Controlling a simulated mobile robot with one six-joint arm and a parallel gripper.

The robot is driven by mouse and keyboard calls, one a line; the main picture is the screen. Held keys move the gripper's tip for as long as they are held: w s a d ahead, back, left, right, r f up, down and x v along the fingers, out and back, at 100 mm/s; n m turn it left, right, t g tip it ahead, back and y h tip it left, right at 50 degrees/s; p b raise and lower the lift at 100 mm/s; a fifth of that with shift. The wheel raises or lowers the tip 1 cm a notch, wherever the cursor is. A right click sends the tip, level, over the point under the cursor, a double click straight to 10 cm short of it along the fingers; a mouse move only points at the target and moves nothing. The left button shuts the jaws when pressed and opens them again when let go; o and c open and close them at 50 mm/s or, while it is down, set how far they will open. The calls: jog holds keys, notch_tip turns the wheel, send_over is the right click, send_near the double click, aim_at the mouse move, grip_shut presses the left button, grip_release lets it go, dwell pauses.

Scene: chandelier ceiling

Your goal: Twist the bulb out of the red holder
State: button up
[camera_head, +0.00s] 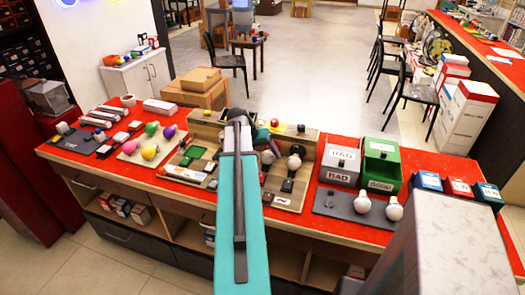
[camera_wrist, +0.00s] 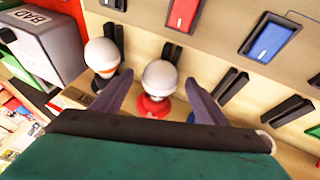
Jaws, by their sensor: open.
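In the wrist view, a round white bulb (camera_wrist: 160,77) sits upright in the red holder (camera_wrist: 153,106) on a light wooden board. My gripper (camera_wrist: 159,80) is open, with one dark finger on each side of the bulb and holder. I cannot tell whether either finger touches the bulb. A second white bulb (camera_wrist: 101,54) stands in another holder to the left. A bit of blue shows beside the right finger, mostly hidden. In the head view, my teal arm reaches over the counter and hides much of the gripper.
A grey BAD box (camera_head: 338,165) and a green GOOD box (camera_head: 380,165) stand right of the board. Two loose bulbs (camera_head: 362,204) lie on a grey mat before them. Red and blue switches (camera_wrist: 267,40) and black clips (camera_wrist: 231,86) surround the holders.

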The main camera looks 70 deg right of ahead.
jog(key=shift+s+d+f, duration=0.1)
jog(key=shift+f, duration=0.25)
jog(key=c, duration=1.2)
jog(key=shift+c, duration=0.2)
jog(key=shift+g, duration=0.8)
